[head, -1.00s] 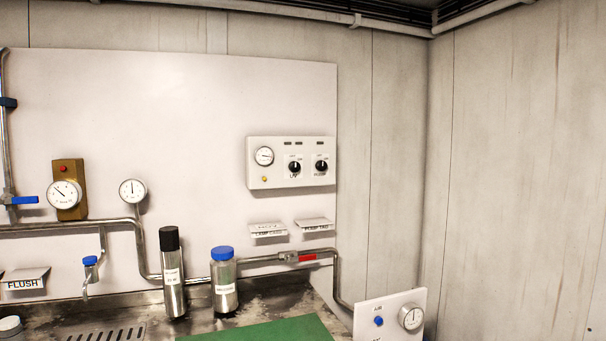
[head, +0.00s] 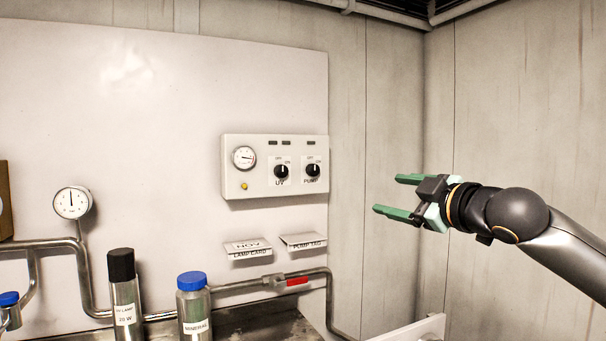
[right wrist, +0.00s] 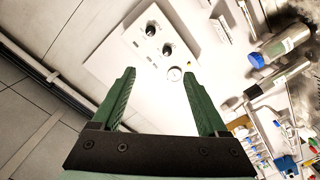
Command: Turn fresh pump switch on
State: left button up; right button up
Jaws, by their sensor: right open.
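The white control panel (head: 236,189) is on the wall board, with a round gauge, a yellow button or lamp and two black rotary knobs. The right knob, labelled PUMP (head: 312,170), is the pump switch; the left knob is labelled UV (head: 281,171). My right gripper (head: 392,195) has green fingers and is open and empty, to the right of the panel and apart from it. In the right wrist view the panel (right wrist: 133,43) and both knobs lie beyond the open fingers (right wrist: 160,85). My left gripper is not in view.
Below the panel are card holders labelled LAMP CARD (head: 249,252) and PUMP TAG (head: 304,246). A pipe with a red-handled valve (head: 297,281) runs beneath. A black-capped cylinder (head: 124,295) and a blue-lidded bottle (head: 193,305) stand lower left. The space before the panel is clear.

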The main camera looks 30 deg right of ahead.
aim_at(312, 169)
jog(key=i+l, duration=0.1)
jog(key=i, duration=0.3)
jog(key=i+l, duration=0.1)
jog(key=i, duration=0.35)
